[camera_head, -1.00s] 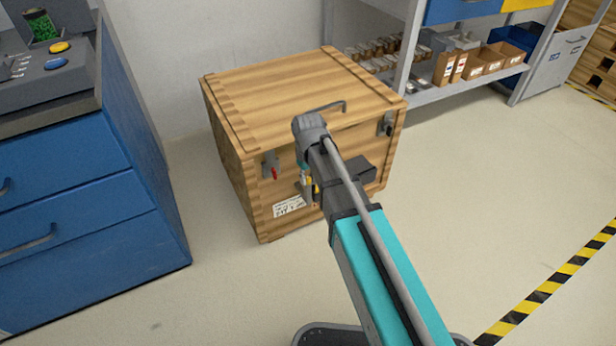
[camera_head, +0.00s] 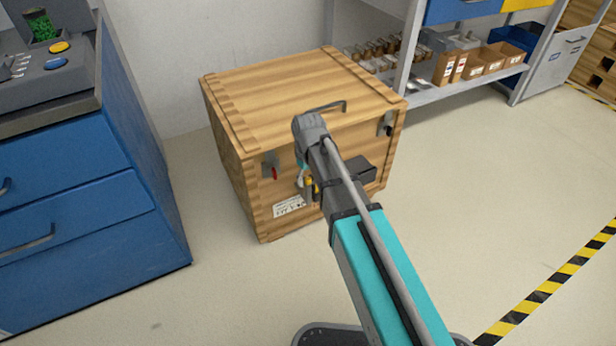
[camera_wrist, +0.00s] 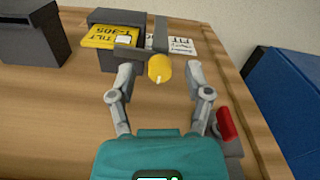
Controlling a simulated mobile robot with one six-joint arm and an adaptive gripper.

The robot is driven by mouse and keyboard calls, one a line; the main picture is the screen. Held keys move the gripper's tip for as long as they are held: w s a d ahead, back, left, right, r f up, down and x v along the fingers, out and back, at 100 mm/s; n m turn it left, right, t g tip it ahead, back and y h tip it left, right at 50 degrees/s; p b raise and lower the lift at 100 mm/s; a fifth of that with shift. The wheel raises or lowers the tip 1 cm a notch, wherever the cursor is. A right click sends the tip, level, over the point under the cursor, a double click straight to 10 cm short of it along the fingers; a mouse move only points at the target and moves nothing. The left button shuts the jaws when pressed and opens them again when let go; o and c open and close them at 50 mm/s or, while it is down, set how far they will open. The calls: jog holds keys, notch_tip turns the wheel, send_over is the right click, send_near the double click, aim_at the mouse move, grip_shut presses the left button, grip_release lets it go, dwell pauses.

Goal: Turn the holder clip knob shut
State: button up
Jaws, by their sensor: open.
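In the wrist view, the round yellow knob (camera_wrist: 160,68) with a white mark sits at a grey bar clip (camera_wrist: 158,38) on the wooden crate's front. A yellow tag (camera_wrist: 100,37) with black print is in a dark holder (camera_wrist: 120,17) beside it. My gripper (camera_wrist: 160,78) is open, with one finger on each side of the knob and a visible gap to each. I cannot tell how deep the fingertips reach around it. In the head view my arm hides most of the gripper and clip; some yellow (camera_head: 310,184) shows beside it.
The wooden crate (camera_head: 270,85) has a top handle (camera_head: 326,108) and a red-handled latch (camera_head: 274,171), also in the wrist view (camera_wrist: 227,124). A dark box (camera_wrist: 35,45) sticks out nearby. A blue cabinet (camera_head: 80,210) stands left, shelving (camera_head: 470,85) behind right. Floor at right is clear.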

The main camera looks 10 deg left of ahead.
aim_at(308, 179)
jog(key=shift+m, duration=0.4)
jog(key=m, duration=0.3)
jog(key=shift+m, duration=0.3)
jog(key=m, duration=0.3)
jog(key=shift+m, duration=0.4)
jog(key=m, duration=0.7)
jog(key=shift+m, duration=0.4)
notch_tip(308, 179, up, 14)
jog(key=p, duration=1.4)
jog(key=s+d+r+n+p, duration=0.2)
jog(key=d+r+p, duration=0.9)
jog(key=r+p, duration=0.2)
jog(key=shift+s+r+n+p, duration=0.4)
jog(key=shift+p, duration=0.05)
jog(key=shift+d, duration=0.1)
